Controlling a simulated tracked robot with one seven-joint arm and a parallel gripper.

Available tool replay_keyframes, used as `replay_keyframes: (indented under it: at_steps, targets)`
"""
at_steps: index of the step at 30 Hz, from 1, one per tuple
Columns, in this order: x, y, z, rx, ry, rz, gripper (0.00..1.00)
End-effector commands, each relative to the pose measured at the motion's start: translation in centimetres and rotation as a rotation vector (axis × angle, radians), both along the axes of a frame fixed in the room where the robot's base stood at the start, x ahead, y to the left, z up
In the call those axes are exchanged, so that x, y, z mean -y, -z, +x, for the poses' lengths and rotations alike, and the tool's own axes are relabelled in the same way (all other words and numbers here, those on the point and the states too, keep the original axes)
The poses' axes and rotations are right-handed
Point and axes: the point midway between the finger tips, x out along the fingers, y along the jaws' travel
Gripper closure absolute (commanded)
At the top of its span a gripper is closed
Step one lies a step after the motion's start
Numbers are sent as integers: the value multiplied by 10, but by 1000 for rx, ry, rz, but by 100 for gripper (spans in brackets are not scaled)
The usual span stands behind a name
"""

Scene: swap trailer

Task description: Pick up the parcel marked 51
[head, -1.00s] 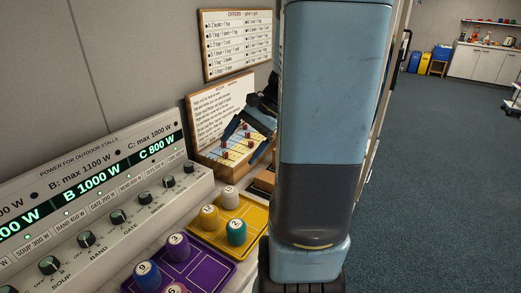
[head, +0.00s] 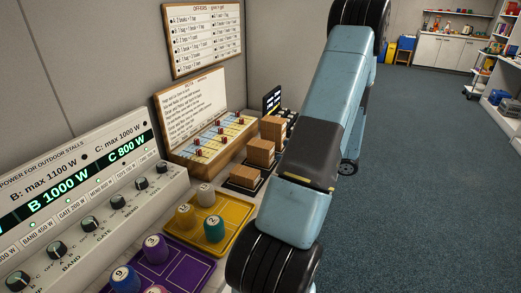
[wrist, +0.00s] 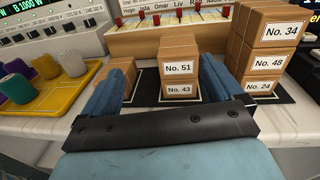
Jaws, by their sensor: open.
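The parcel marked 51 (wrist: 179,68) is a brown box with a white label. It lies on top of the parcel marked 43 (wrist: 180,90), in the middle stack on a dark mat. My gripper (wrist: 161,68) is open and empty in the wrist view. Its blue fingers appear to left and right of the 51 stack, which shows beyond them with a gap on each side. In the head view the middle stack (head: 260,152) stands left of my arm; labels cannot be read there and my gripper is hidden.
A taller stack with parcels marked 34 (wrist: 281,32), 48 (wrist: 268,63) and 24 (wrist: 259,87) stands close on the right. A low parcel stack (wrist: 121,72) is on the left, partly behind the left finger. A yellow tray (head: 235,208) with coloured cylinders lies nearer.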

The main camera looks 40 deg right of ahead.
Motion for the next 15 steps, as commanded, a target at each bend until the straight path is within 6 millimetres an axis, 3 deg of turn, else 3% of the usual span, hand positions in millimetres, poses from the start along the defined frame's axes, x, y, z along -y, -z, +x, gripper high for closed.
replay_keyframes:
  at_steps: [3, 7, 15]
  targets:
    - [16, 13, -11, 10, 66, 42, 6]
    - [22, 17, -12, 17, 94, 59, 6]
    - [6, 17, 25, 18, 94, 61, 6]
